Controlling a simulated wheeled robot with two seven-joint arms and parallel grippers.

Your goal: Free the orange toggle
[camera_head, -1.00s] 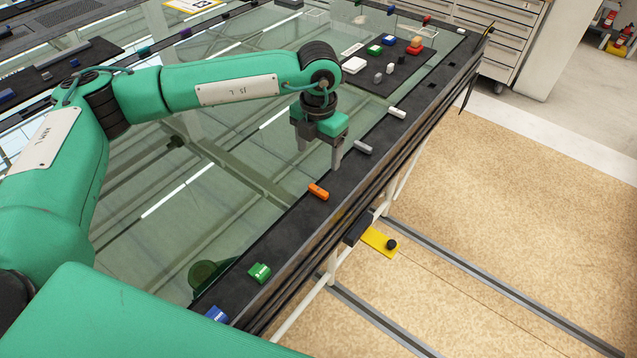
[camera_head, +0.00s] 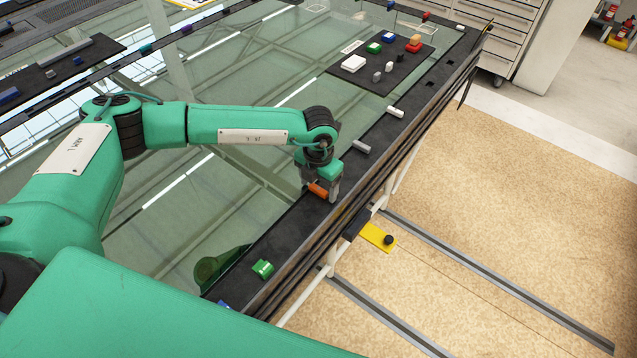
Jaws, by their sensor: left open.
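The orange toggle (camera_head: 317,189) lies on the black frame edge (camera_head: 285,232) of the glazed table. My left gripper (camera_head: 320,190) is down over it, fingers pointing at the frame. The fingers are apart, with the toggle between or just in front of them; contact cannot be made out. My right gripper is not in view.
Along the same frame edge are a green toggle (camera_head: 262,268) nearer me, and a grey one (camera_head: 361,147) and a white one (camera_head: 396,112) farther off. A black mat (camera_head: 372,77) with several small blocks lies on the glass (camera_head: 215,215). A yellow plate (camera_head: 377,237) with a black knob sits below the right side.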

